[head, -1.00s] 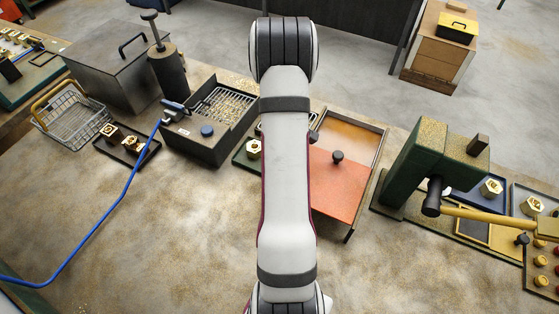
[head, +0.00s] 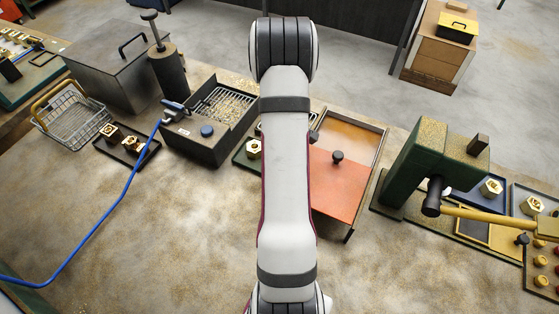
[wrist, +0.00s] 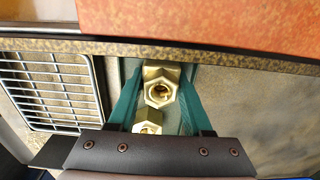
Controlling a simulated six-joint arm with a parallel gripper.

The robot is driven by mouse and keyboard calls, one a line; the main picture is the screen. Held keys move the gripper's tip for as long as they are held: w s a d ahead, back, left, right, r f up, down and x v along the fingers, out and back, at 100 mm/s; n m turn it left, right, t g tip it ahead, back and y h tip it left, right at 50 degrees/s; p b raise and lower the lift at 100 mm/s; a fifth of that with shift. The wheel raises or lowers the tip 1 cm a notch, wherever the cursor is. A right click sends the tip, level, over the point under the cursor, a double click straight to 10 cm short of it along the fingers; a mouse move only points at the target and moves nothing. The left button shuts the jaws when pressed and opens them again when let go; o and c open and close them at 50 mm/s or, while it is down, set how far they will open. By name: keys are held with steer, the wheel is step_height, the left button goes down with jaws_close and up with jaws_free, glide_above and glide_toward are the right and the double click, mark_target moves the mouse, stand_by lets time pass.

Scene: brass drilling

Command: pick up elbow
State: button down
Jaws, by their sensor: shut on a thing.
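My gripper (wrist: 158,98) shows in the wrist view with its two teal fingers closed on a brass elbow (wrist: 160,88). The elbow has a hexagonal end with a round dark opening facing the camera. A second brass hexagonal end (wrist: 148,122) shows nearer the gripper's dark body; I cannot tell whether it is part of the same elbow. In the head view my arm hides the gripper and the held elbow. A brass fitting (head: 254,148) sits on a green plate just left of my arm there.
A black tray with a wire grate (head: 222,106) stands left of my arm, also seen in the wrist view (wrist: 50,90). An orange-covered box (head: 336,186) stands right. The front bench is mostly clear.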

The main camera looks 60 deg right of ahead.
stand_by(0.4)
step_height(320, 180, up, 9)
steer(key=shift+d+r, duration=0.15)
steer(key=shift+m, duration=0.8)
steer(key=s+d, duration=0.1)
steer(key=s+d+r, duration=0.1)
steer(key=s+d, duration=0.1)
steer(key=s+d+r, duration=0.1)
steer(key=s+d, duration=0.1)
steer(key=shift+d, duration=0.1)
steer(key=s+d+r+m, duration=0.2)
steer(key=s+d, duration=0.4)
steer(key=s, duration=0.4)
step_height(320, 180, down, 13)
steer(key=shift+d+f, duration=0.1)
stand_by(1.2)
step_height(320, 180, up, 10)
stand_by(0.7)
stand_by(1.4)
